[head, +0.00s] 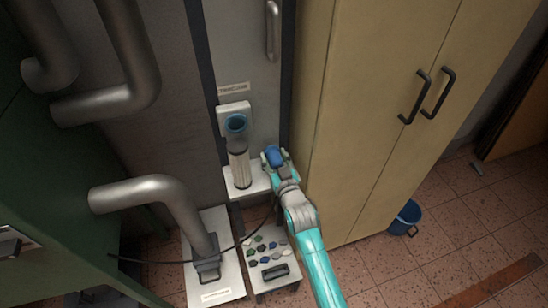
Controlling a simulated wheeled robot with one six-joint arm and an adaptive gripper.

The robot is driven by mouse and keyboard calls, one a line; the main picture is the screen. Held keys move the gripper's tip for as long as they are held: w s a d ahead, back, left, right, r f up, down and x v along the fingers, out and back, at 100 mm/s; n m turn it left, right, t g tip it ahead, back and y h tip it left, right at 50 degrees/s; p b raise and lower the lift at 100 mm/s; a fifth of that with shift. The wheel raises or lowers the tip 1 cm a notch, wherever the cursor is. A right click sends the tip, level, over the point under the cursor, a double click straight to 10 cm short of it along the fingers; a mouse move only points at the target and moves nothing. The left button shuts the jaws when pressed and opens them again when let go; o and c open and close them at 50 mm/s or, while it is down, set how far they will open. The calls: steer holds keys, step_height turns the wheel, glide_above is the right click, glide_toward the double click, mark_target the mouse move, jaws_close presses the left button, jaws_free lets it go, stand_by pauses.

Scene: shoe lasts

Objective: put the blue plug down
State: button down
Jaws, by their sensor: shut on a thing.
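The blue plug (275,154) is held at the end of my teal arm, in the middle of the head view. My gripper (274,160) is shut on it, just right of a small white shelf (259,183) and left of the beige cupboard. Whether the plug touches anything below is hidden by the gripper. The plug's lower part is covered by the gripper's fingers.
A clear cylinder (239,166) stands on the shelf, below a white fixture with a blue ring (236,123). A lower panel (281,278) carries several small coloured pieces. The beige cupboard (376,110) stands close right of my arm. Grey pipes (165,195) are at left.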

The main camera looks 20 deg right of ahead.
steer(key=shift+w+f, duration=0.1)
steer(key=shift+f, duration=0.55)
steer(key=shift+c, duration=1.9)
jaws_free()
steer(key=shift+r, duration=0.5)
steer(key=shift+s, duration=0.35)
steer(key=s, duration=1.1)
steer(key=shift+s, duration=0.15)
steer(key=shift+r, duration=0.1)
